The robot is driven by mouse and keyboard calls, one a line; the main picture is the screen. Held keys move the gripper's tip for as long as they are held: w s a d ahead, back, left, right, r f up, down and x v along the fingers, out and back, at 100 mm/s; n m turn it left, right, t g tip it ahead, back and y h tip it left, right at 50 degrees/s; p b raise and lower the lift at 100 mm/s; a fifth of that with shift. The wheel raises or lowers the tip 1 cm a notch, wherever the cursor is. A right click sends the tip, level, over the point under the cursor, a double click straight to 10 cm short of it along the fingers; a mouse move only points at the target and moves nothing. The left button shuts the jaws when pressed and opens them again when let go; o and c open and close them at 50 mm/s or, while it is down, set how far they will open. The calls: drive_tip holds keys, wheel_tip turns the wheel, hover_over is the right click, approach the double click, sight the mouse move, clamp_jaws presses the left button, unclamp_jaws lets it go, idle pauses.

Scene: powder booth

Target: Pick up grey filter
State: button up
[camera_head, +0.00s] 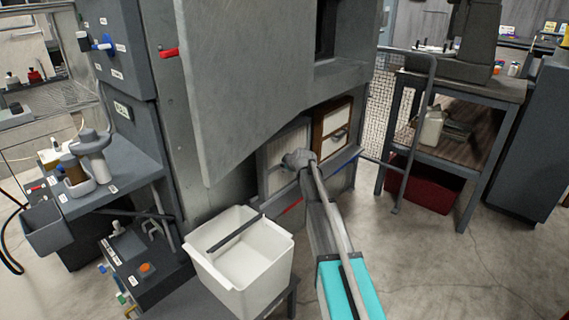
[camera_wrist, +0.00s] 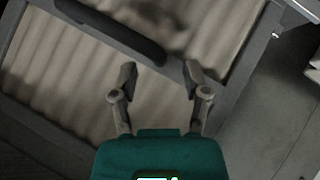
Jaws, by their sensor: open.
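The grey filter (camera_head: 274,152) sits in the left lower bay of the booth cabinet, with a pale pleated face in a grey frame. In the wrist view its pleats (camera_wrist: 60,65) fill most of the picture, and a dark handle bar (camera_wrist: 110,27) crosses the upper left. My gripper (camera_head: 299,159) is in front of the filter's right part and hides some of it. In the wrist view my gripper (camera_wrist: 161,72) is open, its two fingers apart with nothing between them but the filter face and frame behind. The handle lies beyond the fingertips, up and to the left.
A brown-framed filter (camera_head: 334,124) sits in the bay to the right. A white bin (camera_head: 262,283) with a dark bar across it stands left of my arm. A metal rail (camera_head: 412,140) and a workbench (camera_head: 466,158) stand at right. The floor at front right is clear.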

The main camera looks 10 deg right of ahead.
drive_tip(key=shift+b+x, duration=0.3)
drive_tip(key=shift+x, duration=0.55)
clamp_jaws()
